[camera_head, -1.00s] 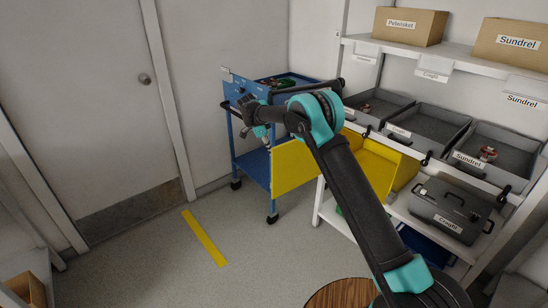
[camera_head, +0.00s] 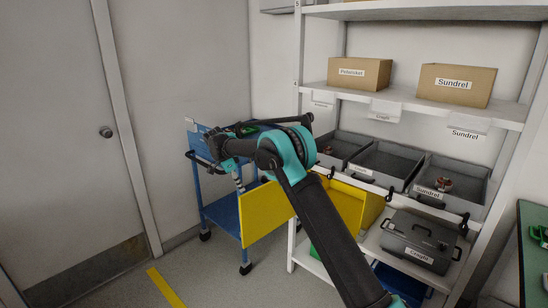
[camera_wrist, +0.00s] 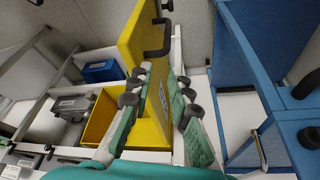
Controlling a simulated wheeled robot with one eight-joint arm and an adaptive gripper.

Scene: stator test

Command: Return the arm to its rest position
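My arm reaches up from the bottom of the head view, bends at a teal joint and extends left. My gripper (camera_head: 239,178) hangs small and dark by the blue trolley (camera_head: 222,212), left of the yellow panel (camera_head: 265,212), and its fingers are hard to make out there. In the wrist view my gripper (camera_wrist: 158,85) shows two green-padded fingers with a gap between them and nothing held. The yellow panel (camera_wrist: 142,38), with a black handle and a label, lies beyond the fingers; I cannot tell whether they touch it.
A white shelf rack (camera_head: 420,107) with grey bins (camera_head: 388,163), cardboard boxes (camera_head: 456,84) and a dark grey case (camera_head: 418,240) stands right of my arm. A green-topped surface (camera_head: 534,275) is at the right edge. Floor left of the trolley is clear, with a yellow stripe (camera_head: 165,288).

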